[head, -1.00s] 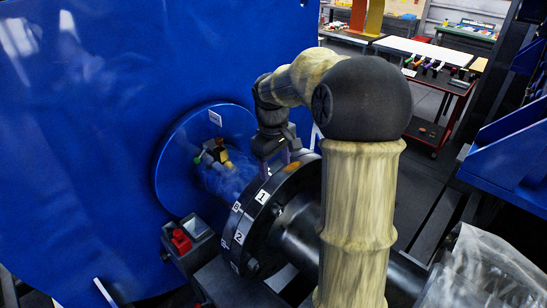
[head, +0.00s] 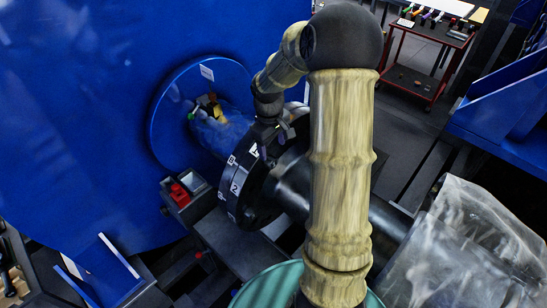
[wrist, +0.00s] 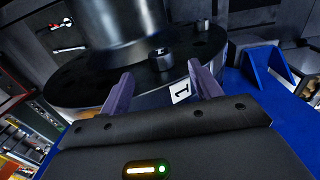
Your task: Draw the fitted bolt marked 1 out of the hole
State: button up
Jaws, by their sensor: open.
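The black flange (head: 262,200) is at the middle of the head view, and its face fills the upper part of the wrist view (wrist: 85,75). A bolt head (wrist: 162,58) stands up from the flange face beside the white label marked 1 (wrist: 180,92), on the rim. My gripper (wrist: 162,84) is open, its two purple fingers spread on either side of the label. The bolt lies between the lines of the fingers, slightly beyond the tips and apart from both. In the head view my wrist and arm hide the bolt and most of the fingers.
A large blue housing (head: 80,110) stands left of the flange. A small box with a red part (head: 179,194) sits below it. A thick shaft (head: 385,230) runs right from the flange towards a clear plastic sheet (head: 465,245). Blue shelving (head: 500,110) stands at right.

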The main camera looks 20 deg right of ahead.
aim_at(273, 159)
jog(key=f+p, duration=0.1)
jog(key=f, duration=0.6)
jog(key=shift+d+f, duration=0.15)
jog(key=shift+d, duration=0.05)
jog(key=shift+c, duration=0.2)
jog(key=shift+w, duration=0.15)
grip_shut()
